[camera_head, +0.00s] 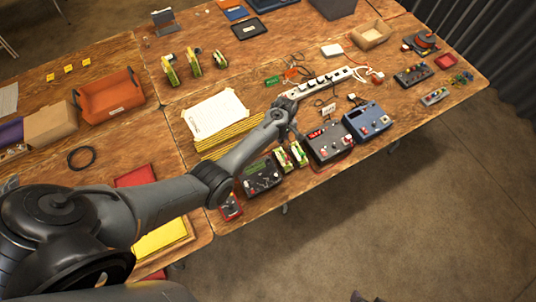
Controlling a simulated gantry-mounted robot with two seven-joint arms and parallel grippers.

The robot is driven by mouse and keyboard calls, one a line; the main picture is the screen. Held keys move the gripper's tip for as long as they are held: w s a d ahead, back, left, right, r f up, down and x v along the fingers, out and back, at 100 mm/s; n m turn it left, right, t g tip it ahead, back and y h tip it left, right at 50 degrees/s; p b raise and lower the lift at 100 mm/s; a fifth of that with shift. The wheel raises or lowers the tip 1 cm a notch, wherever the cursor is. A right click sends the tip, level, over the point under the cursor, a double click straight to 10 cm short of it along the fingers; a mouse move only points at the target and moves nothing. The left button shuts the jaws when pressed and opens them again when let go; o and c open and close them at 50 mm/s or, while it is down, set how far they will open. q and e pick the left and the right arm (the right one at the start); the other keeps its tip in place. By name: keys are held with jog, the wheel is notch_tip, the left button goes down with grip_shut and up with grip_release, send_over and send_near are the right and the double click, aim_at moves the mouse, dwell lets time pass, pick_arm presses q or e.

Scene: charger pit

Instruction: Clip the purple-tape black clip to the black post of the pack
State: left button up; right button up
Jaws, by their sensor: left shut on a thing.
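My left arm reaches in from the left, and my left gripper (294,133) is over the workbench beside the dark charger with the red display (328,141). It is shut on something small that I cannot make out. Two green-and-white packs stand just below the gripper, a left one (283,161) and a right one (299,154). Their posts are too small to tell apart by colour. I cannot make out the purple-tape black clip; the hand may hide it. My right gripper is not in view.
A grey charger (262,176) stands left of the packs, and a blue charger (367,120) to the right. A white power strip (320,82) with cables lies behind. Papers (214,114) lie left of the hand. The bench's front edge is close to the packs.

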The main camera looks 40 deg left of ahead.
pick_arm(q)
jog(key=shift+p, duration=0.35)
jog(key=shift+f, duration=0.1)
jog(key=shift+f, duration=0.1)
jog(key=shift+f+b, duration=1.75)
jog(key=shift+f, duration=0.2)
jog(key=shift+f+b, duration=1.1)
jog(key=shift+f, duration=0.25)
jog(key=shift+f, duration=0.2)
